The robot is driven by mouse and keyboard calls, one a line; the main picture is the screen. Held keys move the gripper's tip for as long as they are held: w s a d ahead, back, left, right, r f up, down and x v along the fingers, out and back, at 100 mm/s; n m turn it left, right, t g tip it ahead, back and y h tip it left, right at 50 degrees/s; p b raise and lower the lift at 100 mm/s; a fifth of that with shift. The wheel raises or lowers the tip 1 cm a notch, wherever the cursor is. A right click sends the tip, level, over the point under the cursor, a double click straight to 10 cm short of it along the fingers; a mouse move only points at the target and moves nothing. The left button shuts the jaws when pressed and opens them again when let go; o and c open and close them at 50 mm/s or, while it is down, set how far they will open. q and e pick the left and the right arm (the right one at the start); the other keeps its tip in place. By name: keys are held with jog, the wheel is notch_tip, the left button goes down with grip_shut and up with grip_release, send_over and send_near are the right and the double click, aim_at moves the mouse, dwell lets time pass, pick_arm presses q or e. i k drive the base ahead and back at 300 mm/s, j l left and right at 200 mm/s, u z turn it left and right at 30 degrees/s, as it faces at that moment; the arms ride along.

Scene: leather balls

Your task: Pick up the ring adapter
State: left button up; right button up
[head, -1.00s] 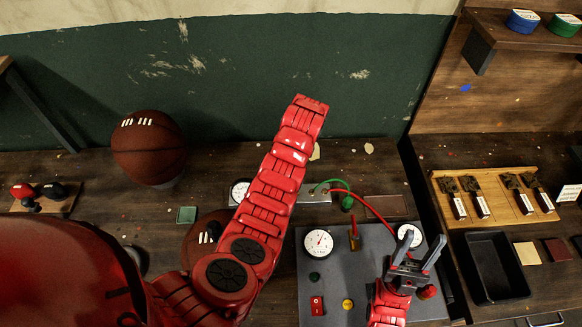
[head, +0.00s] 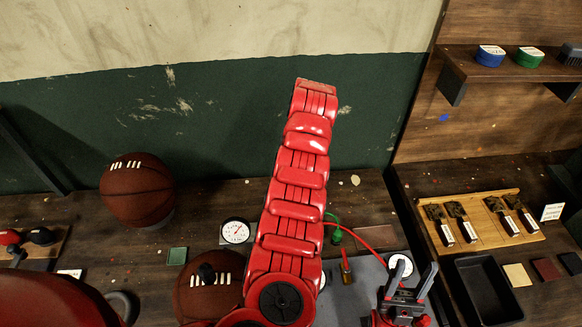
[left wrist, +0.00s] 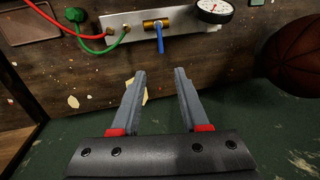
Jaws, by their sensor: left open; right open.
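I cannot make out for sure which thing is the ring adapter. A dark grey round piece (head: 122,304), perhaps a ring, lies partly hidden at the lower left of the head view. My left gripper (left wrist: 160,80) is open and empty in the left wrist view, above the bench near its edge. In the head view my left arm rises through the middle and its jaws are hidden. My right gripper (head: 411,270) is open and empty over the grey panel (head: 357,295), its fingers pointing up.
Two brown balls (head: 137,190) (head: 203,292) sit on the bench at left. A gauge (head: 235,231) and a brass fitting with a blue lever (left wrist: 158,28) are on a metal plate. At right are a wooden brush board (head: 482,225) and a black tray (head: 486,290).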

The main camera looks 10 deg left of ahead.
aim_at(205, 271)
jog(key=k+l, duration=0.1)
jog(key=k, duration=0.4)
jog(key=k+l, duration=0.15)
jog(key=k, duration=0.35)
